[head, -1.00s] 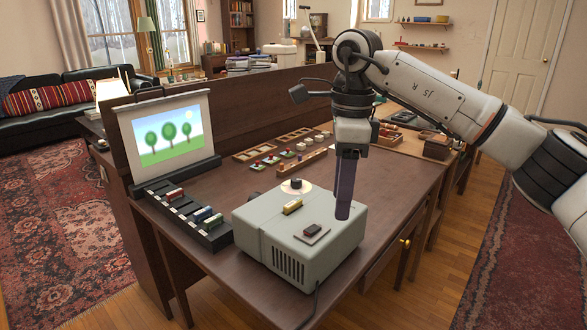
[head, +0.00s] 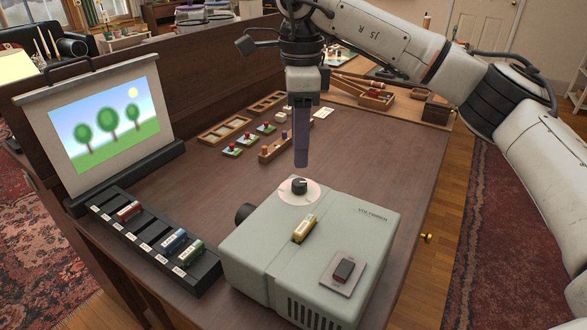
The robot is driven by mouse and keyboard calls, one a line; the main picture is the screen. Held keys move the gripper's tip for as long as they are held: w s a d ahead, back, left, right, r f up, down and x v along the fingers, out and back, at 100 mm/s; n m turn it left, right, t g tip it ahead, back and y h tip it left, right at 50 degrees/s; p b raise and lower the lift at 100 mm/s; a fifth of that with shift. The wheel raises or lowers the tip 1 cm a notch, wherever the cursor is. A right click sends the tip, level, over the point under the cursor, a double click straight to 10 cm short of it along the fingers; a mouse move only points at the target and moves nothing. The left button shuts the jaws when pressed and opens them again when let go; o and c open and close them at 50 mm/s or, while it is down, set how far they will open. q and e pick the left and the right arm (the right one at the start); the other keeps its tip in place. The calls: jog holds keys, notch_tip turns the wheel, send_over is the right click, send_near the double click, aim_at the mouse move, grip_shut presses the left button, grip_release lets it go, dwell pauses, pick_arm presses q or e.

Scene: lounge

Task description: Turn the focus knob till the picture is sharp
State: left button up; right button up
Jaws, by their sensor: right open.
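The grey-green projector (head: 345,235) stands on the brown desk. Its black focus knob (head: 299,186) sits on a pale round dial (head: 285,191) on the top. My right gripper (head: 301,165) points straight down just above the knob, apart from it as far as I can tell, with nothing in it. The small screen (head: 103,112) at the left shows a picture of three trees and a sun, with soft, blurred edges. My left gripper is not in view.
A yellow slide (head: 304,228) and a black switch (head: 343,270) are on the projector top. A black rack (head: 150,240) with coloured slides lies at its left. Wooden trays (head: 226,129) and several small pegged pieces lie behind. Bare desk (head: 380,160) is at the right.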

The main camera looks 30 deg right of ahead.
aim_at(299, 182)
notch_tip(299, 182, down, 7)
jog(key=shift+f, duration=0.45)
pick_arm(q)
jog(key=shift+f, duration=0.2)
pick_arm(e)
jog(key=shift+c, duration=0.6)
jog(key=c, duration=0.9)
jog(key=shift+m+p, duration=0.3)
jog(key=shift+m, duration=0.9)
jog(key=shift+c, duration=0.2)
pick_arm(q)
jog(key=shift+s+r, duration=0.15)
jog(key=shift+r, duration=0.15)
pick_arm(e)
jog(key=shift+m, duration=0.4)
jog(key=o, duration=1.1)
jog(key=shift+c, duration=0.2)
